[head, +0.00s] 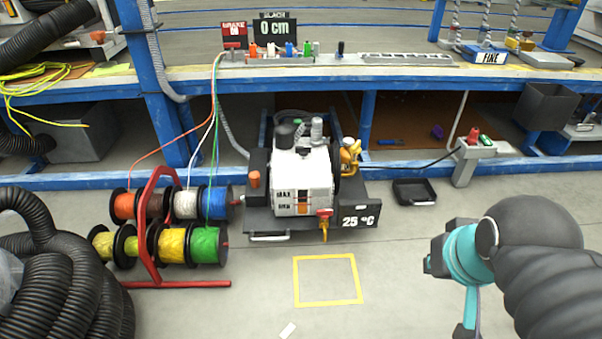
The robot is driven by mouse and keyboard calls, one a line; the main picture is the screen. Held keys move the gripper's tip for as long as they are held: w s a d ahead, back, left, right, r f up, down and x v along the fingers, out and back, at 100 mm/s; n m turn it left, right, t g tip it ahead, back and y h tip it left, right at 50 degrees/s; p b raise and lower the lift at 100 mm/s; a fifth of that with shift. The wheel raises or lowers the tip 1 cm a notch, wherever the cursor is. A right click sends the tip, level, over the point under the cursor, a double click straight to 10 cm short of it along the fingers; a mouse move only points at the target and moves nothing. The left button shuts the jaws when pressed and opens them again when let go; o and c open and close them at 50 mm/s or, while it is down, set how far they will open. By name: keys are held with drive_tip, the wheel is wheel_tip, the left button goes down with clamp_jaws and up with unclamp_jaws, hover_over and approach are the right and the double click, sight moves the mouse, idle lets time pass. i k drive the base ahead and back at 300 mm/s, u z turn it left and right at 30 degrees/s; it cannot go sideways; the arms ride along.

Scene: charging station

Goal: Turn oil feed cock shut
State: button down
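A white pump unit (301,180) with a dark base stands on the floor under the bench. A small cock with a red handle (324,213) and a brass body (324,231) sits low on its front. The handle looks roughly crosswise, but its exact angle is too small to tell. Brass-yellow fittings (350,157) show at the unit's right side; I cannot tell whether a cock is among them. No label names the oil feed cock. My arm is at the lower right, well apart from the pump; its fingertips do not show.
A "25 °C" display (359,221) is at the pump's front right. A black tray (414,192) lies right. Floor around the yellow taped square (328,304) is mostly clear.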

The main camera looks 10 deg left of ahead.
sight(355, 149)
drive_tip(key=u, duration=0.45)
drive_tip(key=i, duration=1.25)
drive_tip(key=z, duration=0.45)
